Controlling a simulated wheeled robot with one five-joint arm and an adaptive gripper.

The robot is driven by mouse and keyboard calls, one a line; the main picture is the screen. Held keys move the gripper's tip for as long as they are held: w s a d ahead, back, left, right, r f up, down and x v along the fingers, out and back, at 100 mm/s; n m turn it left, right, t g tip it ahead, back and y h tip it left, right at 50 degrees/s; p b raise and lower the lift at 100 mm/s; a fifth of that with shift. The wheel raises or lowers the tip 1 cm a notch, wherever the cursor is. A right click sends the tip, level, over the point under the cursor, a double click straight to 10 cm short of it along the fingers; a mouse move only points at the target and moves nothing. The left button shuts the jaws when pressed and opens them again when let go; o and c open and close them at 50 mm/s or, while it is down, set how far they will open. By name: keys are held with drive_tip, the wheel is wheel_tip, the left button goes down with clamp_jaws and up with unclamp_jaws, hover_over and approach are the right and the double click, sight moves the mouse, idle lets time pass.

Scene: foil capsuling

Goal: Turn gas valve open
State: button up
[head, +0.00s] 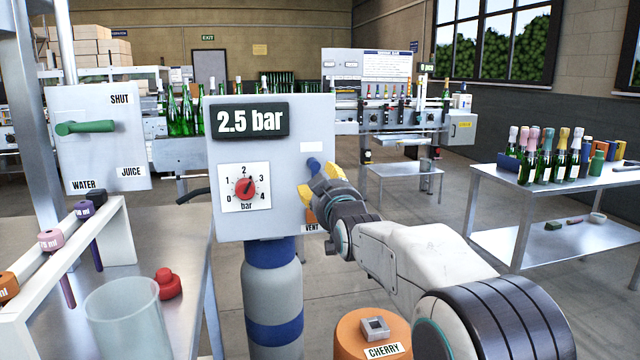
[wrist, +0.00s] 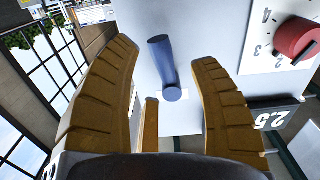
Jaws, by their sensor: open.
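A light grey panel (head: 270,225) carries a 2.5 bar display (head: 250,120), a red dial knob (head: 246,188) and a blue lever (head: 313,165) at its right side. The lever is partly hidden by my gripper in the head view. My gripper (head: 326,186), with yellow fingers, is at the panel's right edge. In the wrist view my gripper (wrist: 165,55) is open, with the blue lever (wrist: 160,55) between its fingers. Neither finger visibly touches it. A blue and grey gas cylinder (head: 272,285) stands below the panel.
A VENT label (head: 312,228) and an orange part sit just below my gripper. An orange CHERRY container (head: 370,335) stands under my arm. A second panel (head: 98,160) with a green lever is at left. A bottle table (head: 490,190) stands at right.

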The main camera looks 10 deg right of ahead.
drive_tip(key=shift+w, duration=1.8)
drive_tip(key=shift+c, duration=0.4)
clamp_jaws()
drive_tip(key=shift+f, duration=0.1)
